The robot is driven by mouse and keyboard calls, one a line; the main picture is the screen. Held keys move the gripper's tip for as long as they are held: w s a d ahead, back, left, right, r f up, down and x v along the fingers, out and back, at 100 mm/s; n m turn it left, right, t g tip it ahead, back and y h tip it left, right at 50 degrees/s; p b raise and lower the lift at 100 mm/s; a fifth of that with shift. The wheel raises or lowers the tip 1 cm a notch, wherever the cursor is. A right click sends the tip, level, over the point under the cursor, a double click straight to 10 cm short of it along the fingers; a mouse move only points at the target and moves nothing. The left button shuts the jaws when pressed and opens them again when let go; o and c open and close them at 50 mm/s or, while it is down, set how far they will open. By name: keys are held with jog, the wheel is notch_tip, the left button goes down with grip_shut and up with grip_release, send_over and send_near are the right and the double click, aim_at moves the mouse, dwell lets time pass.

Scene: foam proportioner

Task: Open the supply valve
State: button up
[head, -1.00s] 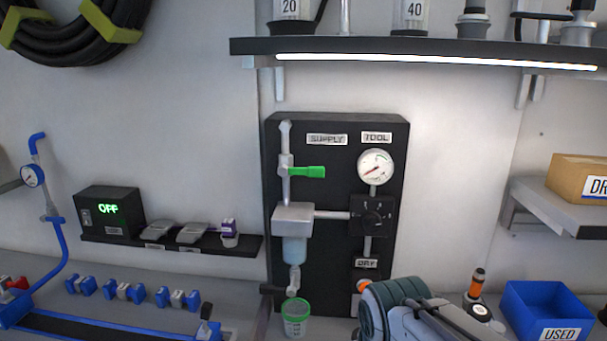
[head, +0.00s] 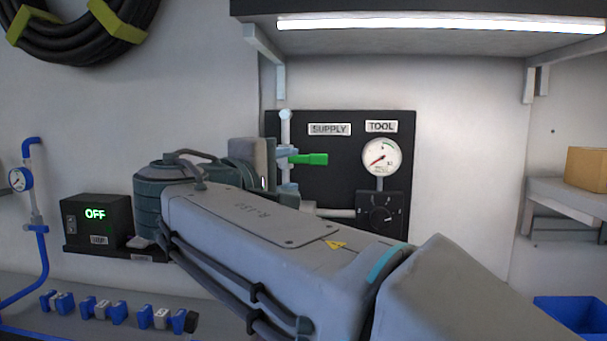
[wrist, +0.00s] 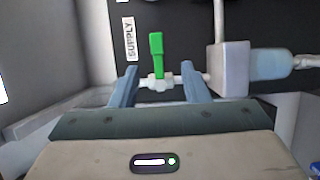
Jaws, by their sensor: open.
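The supply valve's green handle (head: 309,159) sticks out to the right, crosswise to its upright pipe, under the SUPPLY label (head: 329,129). In the wrist view the green handle (wrist: 157,55) stands between my gripper's fingers (wrist: 157,85), pointing away from the gripper body. The fingers are apart, one on each side of the valve's pale body, with gaps visible. In the head view my gripper (head: 283,168) is at the valve from the left, and my arm hides the lower part of the panel.
A grey block (wrist: 229,68) on the pipe stands close to one finger. A box reading OFF (head: 96,218) is at left. A lit shelf (head: 430,24) hangs above.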

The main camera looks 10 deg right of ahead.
aim_at(316, 160)
jog(key=x, duration=0.4)
jog(key=p+x, duration=0.1)
jog(key=x, duration=0.8)
jog(key=shift+w+d+r, duration=0.1)
jog(key=shift+w+r, duration=0.25)
grip_shut()
